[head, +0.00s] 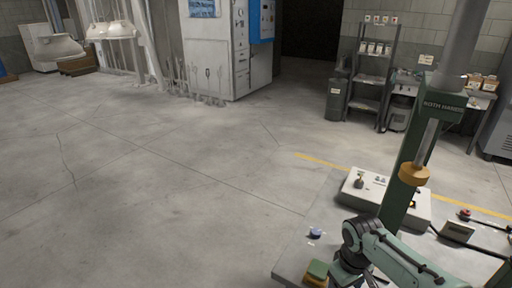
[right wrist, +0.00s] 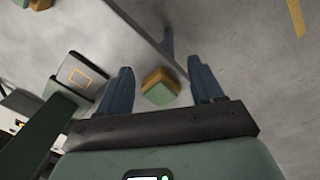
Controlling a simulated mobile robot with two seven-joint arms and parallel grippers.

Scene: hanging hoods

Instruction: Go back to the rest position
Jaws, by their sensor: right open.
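My right gripper (right wrist: 160,66) shows in the right wrist view with its two blue fingers spread apart and nothing between them in its grip. A yellow and green block (right wrist: 160,86) lies below, seen through the gap between the fingers; I see no contact with it. In the head view my right arm comes in at the lower right, over the grey table, and the same block (head: 317,271) lies at the table's near left corner, beside the arm. The right fingertips are not clear in the head view. My left gripper is in neither view.
A green post (head: 410,165) with an orange-yellow collar and a pale control box (head: 358,199) stand on the table (head: 306,250), close to my right arm. Open concrete floor (head: 170,190) spreads left.

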